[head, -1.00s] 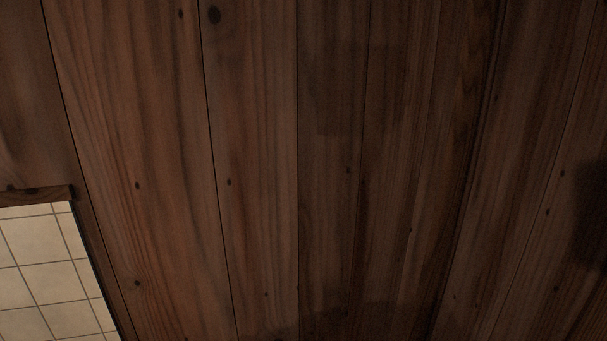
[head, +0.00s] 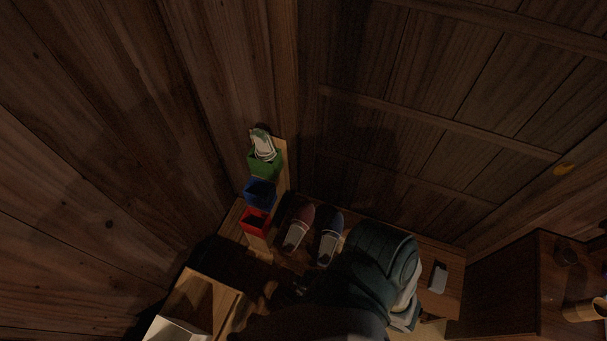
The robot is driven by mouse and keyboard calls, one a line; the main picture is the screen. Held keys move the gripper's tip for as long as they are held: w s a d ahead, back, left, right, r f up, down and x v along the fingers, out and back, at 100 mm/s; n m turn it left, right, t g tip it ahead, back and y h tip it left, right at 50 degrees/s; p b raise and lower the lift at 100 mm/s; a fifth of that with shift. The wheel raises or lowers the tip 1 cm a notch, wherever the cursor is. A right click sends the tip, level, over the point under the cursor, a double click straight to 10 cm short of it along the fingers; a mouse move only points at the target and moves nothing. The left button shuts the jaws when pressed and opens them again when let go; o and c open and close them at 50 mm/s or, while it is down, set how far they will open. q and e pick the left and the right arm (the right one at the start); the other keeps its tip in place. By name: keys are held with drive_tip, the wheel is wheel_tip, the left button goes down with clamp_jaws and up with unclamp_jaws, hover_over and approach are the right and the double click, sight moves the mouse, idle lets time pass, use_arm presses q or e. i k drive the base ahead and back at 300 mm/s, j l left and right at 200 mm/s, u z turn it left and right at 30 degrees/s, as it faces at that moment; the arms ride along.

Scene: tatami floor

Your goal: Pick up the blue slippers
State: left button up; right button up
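In the head view, dark blue slippers (head: 328,236) with pale insoles rest on a low wooden surface against the far wall. A reddish-brown pair (head: 299,226) lies just left of them. A dark teal bag-like bundle (head: 372,262) stands close on their right and may cover part of that side.
Green (head: 265,163), blue (head: 260,193) and red (head: 256,221) bins climb a wooden post left of the slippers. A wooden box (head: 197,303) is at lower left, a wooden cabinet (head: 510,285) at lower right. The area before the slippers is dark and unclear.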

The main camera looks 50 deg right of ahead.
sight(333, 226)
drive_tip(key=k+z, duration=0.1)
drive_tip(key=z, duration=0.4)
drive_tip(key=k+j+z, duration=0.1)
drive_tip(key=z, duration=0.4)
drive_tip(key=k+z, duration=0.1)
drive_tip(key=z, duration=0.35)
drive_tip(key=k+z, duration=0.1)
drive_tip(key=z, duration=0.4)
